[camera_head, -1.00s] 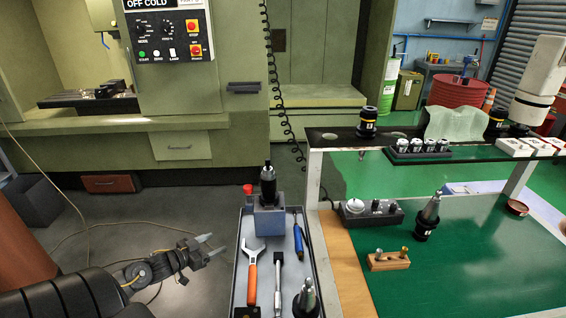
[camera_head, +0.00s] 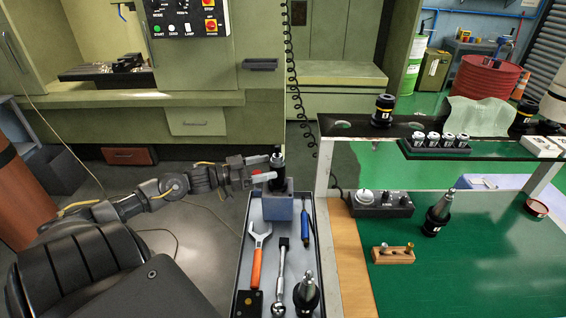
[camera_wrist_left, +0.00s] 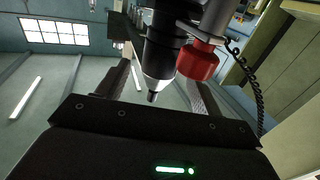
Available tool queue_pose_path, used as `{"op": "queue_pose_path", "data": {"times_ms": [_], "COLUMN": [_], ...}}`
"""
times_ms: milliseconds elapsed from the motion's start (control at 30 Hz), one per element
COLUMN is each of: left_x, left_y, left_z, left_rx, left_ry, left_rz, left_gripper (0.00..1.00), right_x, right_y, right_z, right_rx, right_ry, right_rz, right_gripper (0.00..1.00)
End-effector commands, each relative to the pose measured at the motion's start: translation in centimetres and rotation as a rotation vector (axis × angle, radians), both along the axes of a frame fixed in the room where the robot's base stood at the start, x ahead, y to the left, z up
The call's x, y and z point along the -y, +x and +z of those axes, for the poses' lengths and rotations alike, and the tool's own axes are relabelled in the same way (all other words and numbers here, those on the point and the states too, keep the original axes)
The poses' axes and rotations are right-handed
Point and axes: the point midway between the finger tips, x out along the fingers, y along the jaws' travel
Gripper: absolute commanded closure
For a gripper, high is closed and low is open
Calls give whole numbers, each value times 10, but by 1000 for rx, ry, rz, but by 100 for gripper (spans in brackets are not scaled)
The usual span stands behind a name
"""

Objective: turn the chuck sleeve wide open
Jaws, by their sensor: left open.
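The tool with the chuck sleeve (camera_head: 277,176) stands upright, black and round, in a blue-grey holding block (camera_head: 278,205) on the cart. My left gripper (camera_head: 267,167) is level with its upper part, with its fingers pointing right at it. In the left wrist view the black chuck body (camera_wrist_left: 163,52) with its silver nose (camera_wrist_left: 158,84) shows between the two open fingers (camera_wrist_left: 160,92). Gaps show at both sides of the nose, and I see no grip on it. A red knob (camera_wrist_left: 198,62) is beside it, close to one finger. My right gripper is out of view.
The cart tray (camera_head: 241,262) holds an orange-handled wrench (camera_head: 258,258), a ratchet (camera_head: 281,275), a blue-handled tool (camera_head: 305,222) and a tool holder (camera_head: 307,294). A bench with a green top (camera_head: 470,265) stands right. A green machine (camera_head: 200,99) is behind.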

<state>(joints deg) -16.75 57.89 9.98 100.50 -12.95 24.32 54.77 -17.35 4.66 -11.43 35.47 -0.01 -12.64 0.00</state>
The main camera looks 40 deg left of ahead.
Motion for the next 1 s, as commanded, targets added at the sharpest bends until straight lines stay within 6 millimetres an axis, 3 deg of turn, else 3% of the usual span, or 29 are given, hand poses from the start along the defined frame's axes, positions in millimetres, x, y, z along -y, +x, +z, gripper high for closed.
{"op": "queue_pose_path", "data": {"times_ms": [200, 400, 833, 1000], "left_x": [17, 27, 31, 31], "left_y": [29, 46, 53, 53], "left_z": [3, 2, 0, 0], "left_rx": [3, 2, 0, 0], "left_ry": [-1, -1, 1, 1], "left_rz": [0, 1, 1, 1], "left_gripper": [34, 34, 34, 55], "right_x": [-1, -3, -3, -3], "right_y": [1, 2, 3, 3], "right_z": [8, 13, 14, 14], "right_rx": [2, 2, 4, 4], "right_ry": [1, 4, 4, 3], "right_rz": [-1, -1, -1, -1], "right_gripper": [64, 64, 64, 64]}}
